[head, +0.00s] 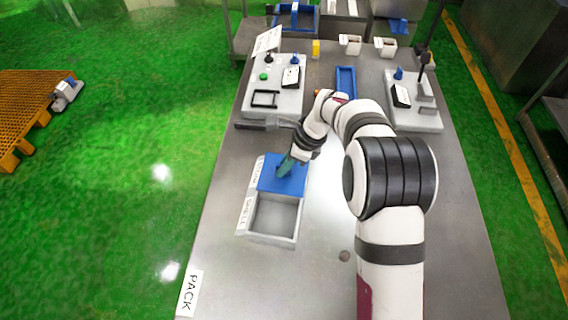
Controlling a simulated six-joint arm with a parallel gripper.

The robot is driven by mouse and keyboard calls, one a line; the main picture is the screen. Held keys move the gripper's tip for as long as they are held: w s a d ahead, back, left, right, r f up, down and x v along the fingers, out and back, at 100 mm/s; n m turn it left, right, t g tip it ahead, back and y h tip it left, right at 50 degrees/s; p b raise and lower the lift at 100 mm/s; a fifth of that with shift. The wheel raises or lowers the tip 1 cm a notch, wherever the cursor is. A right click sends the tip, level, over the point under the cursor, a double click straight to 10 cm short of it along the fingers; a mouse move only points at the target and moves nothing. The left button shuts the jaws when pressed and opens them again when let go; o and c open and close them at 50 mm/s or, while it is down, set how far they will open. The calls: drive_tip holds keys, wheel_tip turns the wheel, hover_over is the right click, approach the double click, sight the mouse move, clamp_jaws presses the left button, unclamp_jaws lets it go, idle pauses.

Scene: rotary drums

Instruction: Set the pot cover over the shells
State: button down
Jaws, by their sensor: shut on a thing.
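A grey two-compartment bin (272,241) stands on the steel table. A flat blue cover (270,181) lies across its far compartment. The near compartment, with a label that seems to read SHELL (246,214), is uncovered and shows a bare grey floor; no shells are visible in it. My gripper (284,168) points down at the middle of the blue cover and is shut on it, seemingly at a small grip on top. The fingers hide that spot. I cannot tell whether the cover rests on the rim or is slightly raised.
Grey fixtures stand at the back left (273,101) and back right (413,110) of the table (290,285), with a blue tray (346,82) between them. The near table is mostly clear around a PACK label (189,293).

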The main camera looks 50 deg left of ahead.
drive_tip(key=s+d, duration=0.2)
drive_tip(key=s, duration=0.1)
drive_tip(key=s+d, duration=0.5)
drive_tip(key=s, duration=0.1)
drive_tip(key=shift+d, duration=0.2)
drive_tip(key=c, duration=0.8)
unclamp_jaws()
drive_tip(key=shift+w, duration=0.1)
drive_tip(key=shift+c, duration=0.2)
drive_tip(key=v, duration=1.6)
drive_tip(key=shift+f, duration=0.1)
